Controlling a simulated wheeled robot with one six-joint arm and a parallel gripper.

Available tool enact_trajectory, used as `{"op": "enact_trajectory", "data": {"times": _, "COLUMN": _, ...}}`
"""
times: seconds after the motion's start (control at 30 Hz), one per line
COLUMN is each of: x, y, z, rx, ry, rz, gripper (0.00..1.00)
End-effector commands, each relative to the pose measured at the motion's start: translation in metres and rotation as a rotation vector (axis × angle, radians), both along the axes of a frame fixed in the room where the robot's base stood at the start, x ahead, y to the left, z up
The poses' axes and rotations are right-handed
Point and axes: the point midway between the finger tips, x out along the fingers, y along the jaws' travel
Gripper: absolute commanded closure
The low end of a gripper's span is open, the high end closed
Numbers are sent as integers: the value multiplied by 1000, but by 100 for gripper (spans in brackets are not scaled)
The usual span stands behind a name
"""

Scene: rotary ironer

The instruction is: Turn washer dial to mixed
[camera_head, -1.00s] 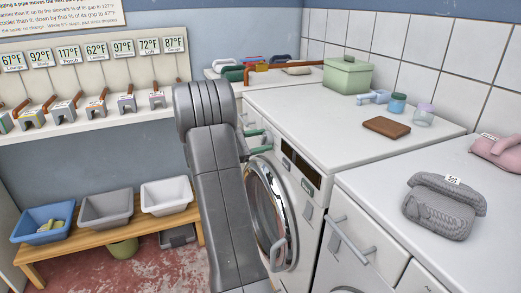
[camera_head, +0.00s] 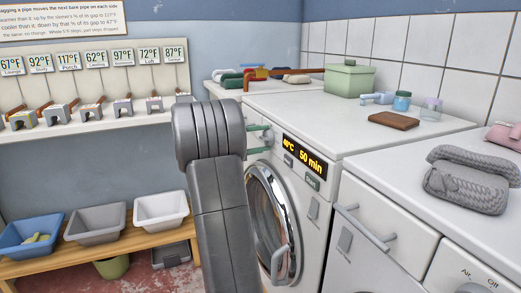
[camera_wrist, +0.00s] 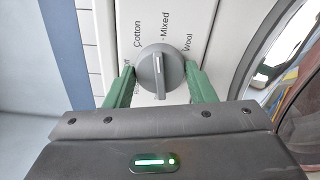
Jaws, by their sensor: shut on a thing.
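The washer (camera_head: 318,225) stands at the centre, its round door facing left. The grey washer dial (camera_wrist: 160,72) shows in the wrist view on the white panel, with Cotton, Mixed and Wool printed around it. The white line on the dial points up at Mixed. The green fingers of my gripper (camera_wrist: 160,85) are shut on the dial, one on each side.
A second white machine (camera_head: 385,235) stands to the right with a grey knitted item (camera_head: 465,185) on top. A brown block (camera_head: 394,120), jars and a green box (camera_head: 350,79) are on the washer's top. Basins on a bench (camera_head: 100,255) are at lower left.

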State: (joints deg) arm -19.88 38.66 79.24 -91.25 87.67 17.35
Motion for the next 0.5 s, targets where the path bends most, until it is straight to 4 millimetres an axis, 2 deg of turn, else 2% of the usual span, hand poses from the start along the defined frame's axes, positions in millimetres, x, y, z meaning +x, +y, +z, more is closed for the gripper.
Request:
{"op": "enact_trajectory", "data": {"times": 0.03, "x": 0, "y": 0, "z": -5, "rx": 12, "ry": -27, "rz": 0, "gripper": 73}}
{"op": "enact_trajectory", "data": {"times": 0.5, "x": 0, "y": 0, "z": -2, "rx": 70, "ry": -164, "rz": -1, "gripper": 73}}
